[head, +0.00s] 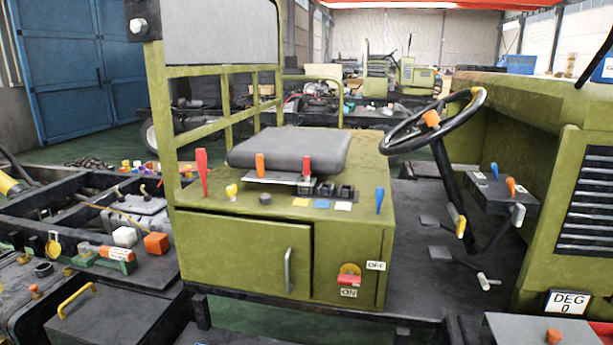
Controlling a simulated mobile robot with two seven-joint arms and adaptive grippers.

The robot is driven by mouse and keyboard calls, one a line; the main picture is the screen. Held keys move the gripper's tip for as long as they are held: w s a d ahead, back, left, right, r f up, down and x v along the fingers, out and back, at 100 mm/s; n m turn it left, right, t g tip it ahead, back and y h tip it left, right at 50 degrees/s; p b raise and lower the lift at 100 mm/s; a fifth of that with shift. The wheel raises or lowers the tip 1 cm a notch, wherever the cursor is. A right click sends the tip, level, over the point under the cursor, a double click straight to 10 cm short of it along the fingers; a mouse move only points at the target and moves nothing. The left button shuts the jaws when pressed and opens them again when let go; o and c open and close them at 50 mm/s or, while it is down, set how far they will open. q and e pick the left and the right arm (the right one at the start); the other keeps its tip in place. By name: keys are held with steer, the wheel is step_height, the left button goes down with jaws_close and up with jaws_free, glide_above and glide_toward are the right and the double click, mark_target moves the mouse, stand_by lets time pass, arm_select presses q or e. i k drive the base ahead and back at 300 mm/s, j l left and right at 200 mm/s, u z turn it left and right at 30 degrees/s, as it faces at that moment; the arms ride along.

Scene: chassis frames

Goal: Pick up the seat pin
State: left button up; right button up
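The dark padded seat (288,148) sits on top of a green box-shaped housing (240,245) in the middle of the view. A metal plate (280,178) shows under the seat's front edge. An orange upright peg (260,165) and a red T-shaped peg (306,166) stand at this plate. Either could be the seat pin; I cannot tell which. Their lower ends are hard to make out. Neither of my grippers is in view.
A red lever (202,172), a yellow knob (232,190) and a blue lever (380,199) stand around the seat. A steering wheel (434,121) rises at the right. A green frame (222,107) stands behind the seat at left. Cluttered chassis parts fill the left.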

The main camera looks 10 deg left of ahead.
mark_target(305, 172)
steer(key=i+j+z, duration=0.1)
steer(key=j, duration=0.35)
steer(key=i+j+z, duration=0.1)
steer(key=j, duration=0.4)
steer(key=i+j, duration=0.15)
steer(key=j, duration=0.35)
steer(key=i+j+z, duration=0.15)
steer(key=j, duration=0.3)
